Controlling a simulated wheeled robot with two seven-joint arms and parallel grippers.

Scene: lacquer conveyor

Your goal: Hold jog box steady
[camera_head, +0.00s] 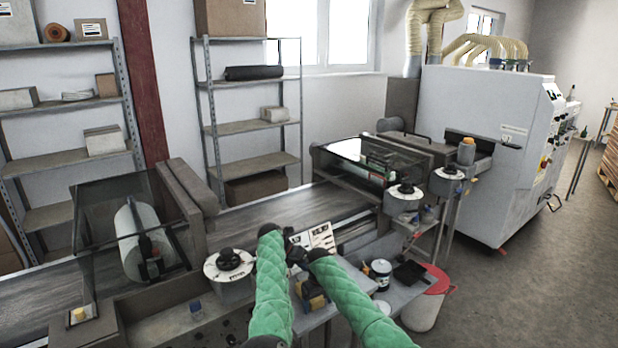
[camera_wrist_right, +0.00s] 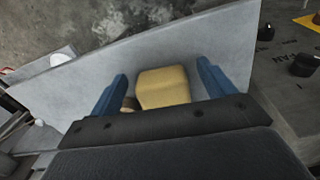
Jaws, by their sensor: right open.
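A yellow block-shaped body, which looks like the jog box (camera_wrist_right: 165,90), lies between the two blue fingers of my right gripper (camera_wrist_right: 162,76) in the right wrist view. The fingers stand apart, with visible gaps to the box on both sides. The box's lower part is hidden by the gripper body. In the head view, yellow and blue parts show low between the green arm sections, at my right gripper (camera_head: 313,297); the box is hard to separate from the fingers there. My left gripper cannot be made out.
A grey table (camera_wrist_right: 225,45) lies under the box, with its edge close by. A dark conveyor belt (camera_head: 270,212) runs behind. Round control knobs (camera_head: 229,260) stand left.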

